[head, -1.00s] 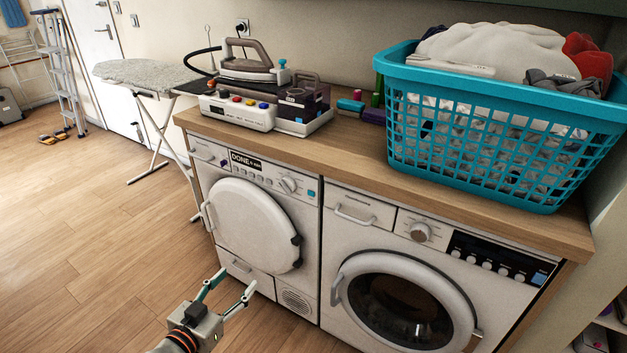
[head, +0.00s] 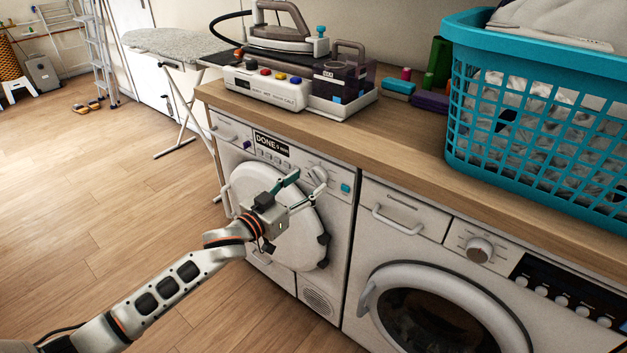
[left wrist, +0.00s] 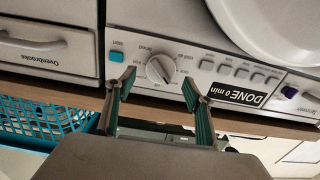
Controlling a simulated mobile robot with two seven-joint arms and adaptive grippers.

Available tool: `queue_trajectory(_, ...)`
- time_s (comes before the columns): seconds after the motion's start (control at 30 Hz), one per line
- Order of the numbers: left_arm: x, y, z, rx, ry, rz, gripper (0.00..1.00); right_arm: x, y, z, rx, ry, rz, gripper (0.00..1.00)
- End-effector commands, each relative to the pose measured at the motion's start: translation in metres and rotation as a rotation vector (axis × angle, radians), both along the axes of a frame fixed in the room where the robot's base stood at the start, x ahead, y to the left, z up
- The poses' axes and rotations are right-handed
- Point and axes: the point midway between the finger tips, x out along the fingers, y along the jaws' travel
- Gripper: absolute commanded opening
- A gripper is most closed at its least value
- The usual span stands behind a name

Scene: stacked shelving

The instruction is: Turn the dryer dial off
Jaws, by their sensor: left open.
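The dryer (head: 340,250) is the left white machine, with a round white door and a display (head: 272,144) reading "DONE 0 min". Its dial (head: 318,172) is a white round knob on the panel, partly hidden by my gripper in the head view. My left gripper (head: 307,184) is open and empty in front of the dial. In the left wrist view the dial (left wrist: 160,69) shows between the two spread fingertips, its pointer slanted; I cannot tell whether they touch it. A teal start button (left wrist: 117,57) sits beside it. My right gripper is out of view.
A washing machine (head: 400,255) with its own knob (head: 479,250) stands to the right. The wooden counter (head: 400,125) above holds a steam iron station (head: 290,90) and a teal laundry basket (head: 540,140). An ironing board (head: 165,44) stands back left. The left floor is open.

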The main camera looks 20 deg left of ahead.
Motion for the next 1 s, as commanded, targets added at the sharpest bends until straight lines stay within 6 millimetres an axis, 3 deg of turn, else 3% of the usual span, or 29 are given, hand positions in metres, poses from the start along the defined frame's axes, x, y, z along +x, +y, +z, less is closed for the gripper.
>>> queue_trajectory(0.23,0.023,-0.009,-0.002,-0.002,0.002,0.000,0.53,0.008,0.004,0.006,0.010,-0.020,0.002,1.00)
queue_trajectory(0.6,0.027,-0.010,0.000,-0.001,0.000,0.000,0.53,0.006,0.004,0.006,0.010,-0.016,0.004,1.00)
queue_trajectory(0.77,0.027,-0.010,0.000,-0.001,0.000,0.000,0.14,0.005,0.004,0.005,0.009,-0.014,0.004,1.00)
queue_trajectory(1.0,0.027,-0.010,0.000,0.006,-0.002,0.000,0.15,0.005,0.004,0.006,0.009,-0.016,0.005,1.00)
